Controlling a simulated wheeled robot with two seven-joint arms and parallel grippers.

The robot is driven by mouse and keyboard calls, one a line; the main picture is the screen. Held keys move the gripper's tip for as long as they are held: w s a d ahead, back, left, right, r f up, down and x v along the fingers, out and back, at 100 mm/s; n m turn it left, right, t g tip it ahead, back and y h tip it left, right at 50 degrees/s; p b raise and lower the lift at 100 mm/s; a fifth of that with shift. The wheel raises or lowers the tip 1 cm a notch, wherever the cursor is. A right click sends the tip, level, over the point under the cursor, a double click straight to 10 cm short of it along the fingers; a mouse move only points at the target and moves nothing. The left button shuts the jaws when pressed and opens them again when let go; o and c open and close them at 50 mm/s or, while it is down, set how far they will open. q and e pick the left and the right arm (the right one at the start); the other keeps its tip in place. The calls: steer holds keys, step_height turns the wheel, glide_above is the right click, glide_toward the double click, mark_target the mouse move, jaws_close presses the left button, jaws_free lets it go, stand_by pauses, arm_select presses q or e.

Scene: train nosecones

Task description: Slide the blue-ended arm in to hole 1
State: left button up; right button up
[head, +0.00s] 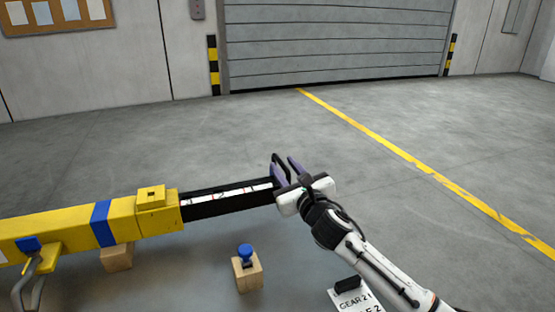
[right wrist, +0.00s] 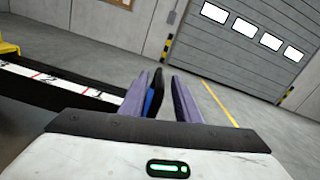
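A black arm (head: 215,206) with a white marked strip sticks out of the right end of a yellow beam (head: 120,218). In the right wrist view the strip (right wrist: 52,81) carries red marks and small numerals, among them what looks like a 1 and a 2. A blue part (right wrist: 149,101), seemingly the arm's blue end, shows by the left finger; most of it is hidden. My right gripper (head: 286,163) is at the arm's outer end, its fingers apart with a gap between them. I cannot tell whether the left finger touches the arm. My left gripper is out of view. Hole 1 cannot be made out.
A wooden block (head: 248,272) with a blue knob stands on the grey surface in front of the beam. Another wooden block (head: 117,257) sits under the beam. A labelled white card (head: 352,300) lies near my right arm. The floor beyond is clear.

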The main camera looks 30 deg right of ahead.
mark_target(275, 156)
steer(key=shift+x, duration=2.25)
jaws_close()
